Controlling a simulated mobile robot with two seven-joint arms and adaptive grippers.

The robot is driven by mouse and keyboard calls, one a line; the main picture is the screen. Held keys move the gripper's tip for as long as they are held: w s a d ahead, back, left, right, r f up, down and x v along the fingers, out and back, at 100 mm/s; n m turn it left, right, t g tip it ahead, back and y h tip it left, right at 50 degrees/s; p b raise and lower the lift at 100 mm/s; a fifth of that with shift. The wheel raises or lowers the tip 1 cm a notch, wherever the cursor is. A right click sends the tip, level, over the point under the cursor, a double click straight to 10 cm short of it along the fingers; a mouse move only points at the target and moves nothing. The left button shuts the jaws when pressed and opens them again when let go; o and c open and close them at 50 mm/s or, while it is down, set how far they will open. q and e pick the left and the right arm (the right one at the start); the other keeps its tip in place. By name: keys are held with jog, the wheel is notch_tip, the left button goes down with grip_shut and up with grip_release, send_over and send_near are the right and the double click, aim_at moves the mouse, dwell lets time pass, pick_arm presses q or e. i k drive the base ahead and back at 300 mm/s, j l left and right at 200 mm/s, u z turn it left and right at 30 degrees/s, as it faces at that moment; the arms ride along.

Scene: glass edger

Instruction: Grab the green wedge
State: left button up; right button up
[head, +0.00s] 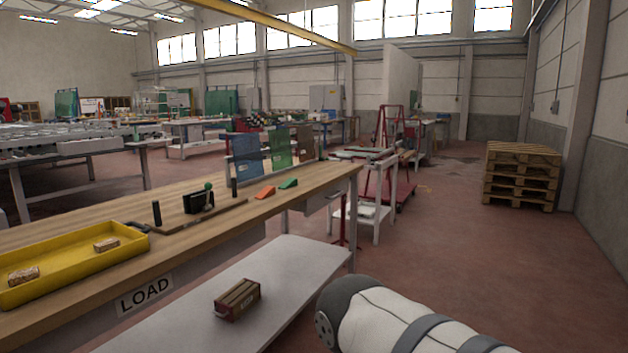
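The green wedge (288,184) lies on the wooden workbench top (330,177), toward its far right end. An orange wedge (265,192) lies just to its left, a small gap apart. One of my arms, white with grey bands, reaches in at the bottom right, and its gripper is out of the picture. My other arm does not show. Neither gripper is in view, and nothing is seen touching the green wedge.
A board with black posts and a green-knobbed clamp (199,200) sits left of the wedges. A yellow tray (70,266) holds corks or similar blocks. Coloured panels (246,157) stand behind. A brown box (237,299) rests on the lower white shelf (285,262). Pallets (520,175) stand right.

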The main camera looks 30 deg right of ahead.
aim_at(292, 182)
jog(key=i+l+z, duration=0.35)
jog(key=i, duration=0.2)
jog(key=i+l+z, duration=0.35)
jog(key=i, duration=0.2)
jog(key=i+z, duration=0.35)
jog(key=i, duration=0.2)
